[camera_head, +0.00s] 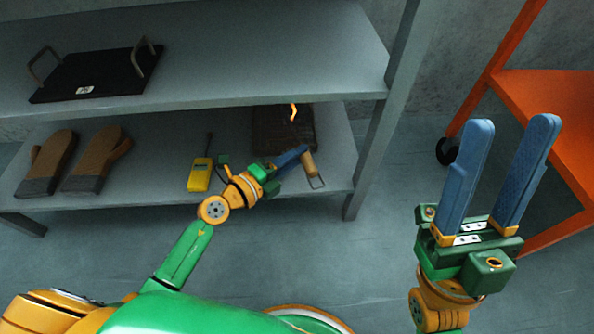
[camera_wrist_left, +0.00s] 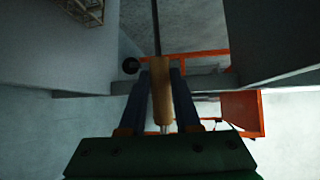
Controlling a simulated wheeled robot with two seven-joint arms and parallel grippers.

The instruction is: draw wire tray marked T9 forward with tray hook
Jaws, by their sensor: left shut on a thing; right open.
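My left gripper (camera_head: 298,153) is shut on the wooden handle of the tray hook (camera_head: 309,164), over the right end of the lower shelf. A wire loop shows at the handle's near end. In the left wrist view the wooden handle of the hook (camera_wrist_left: 160,92) lies between the fingers, and a thin dark rod runs on from it. A small orange, hook-shaped piece shows beyond the handle; I cannot tell whether it is the hook's tip. My right gripper (camera_head: 501,179) is open and empty at the right. No tray marked T9 can be made out.
The lower shelf (camera_head: 160,150) holds brown mitts (camera_head: 97,160), a yellow handheld device (camera_head: 200,174) and a dark brown folded item (camera_head: 270,132). A black handled plate (camera_head: 97,76) lies on the upper shelf. A grey post (camera_head: 383,140) and an orange cart (camera_head: 552,108) stand rightward. A mesh piece (camera_wrist_left: 86,10) shows at upper left.

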